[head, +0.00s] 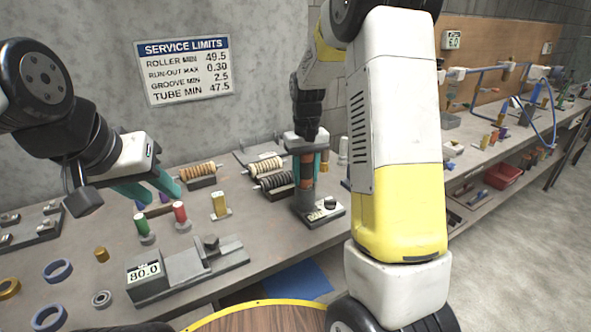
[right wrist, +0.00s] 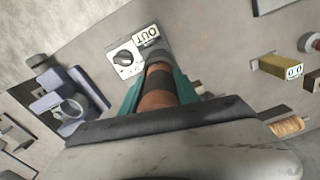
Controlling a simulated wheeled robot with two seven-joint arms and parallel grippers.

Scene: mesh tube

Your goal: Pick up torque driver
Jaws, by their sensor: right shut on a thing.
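The torque driver (head: 306,172), an upright cylinder with orange and black bands, is between the teal fingers of my right gripper (head: 307,164). The gripper is shut on it from above. Its lower part reaches down toward a grey base with a dark knob (head: 328,203); I cannot tell whether it still touches that base. In the right wrist view the driver (right wrist: 157,97) runs away from the camera between the fingers, toward a plate marked "OUT" (right wrist: 146,35). My left gripper (head: 158,190) is open and empty above the bench, behind the green and red cylinders.
The bench (head: 255,222) holds green (head: 142,225), red (head: 180,213) and yellow (head: 219,203) pieces, wound rollers (head: 266,165) and a gauge reading 80.0 (head: 146,275). Rings (head: 58,270) lie at the left. A round wooden table top (head: 262,318) is in front.

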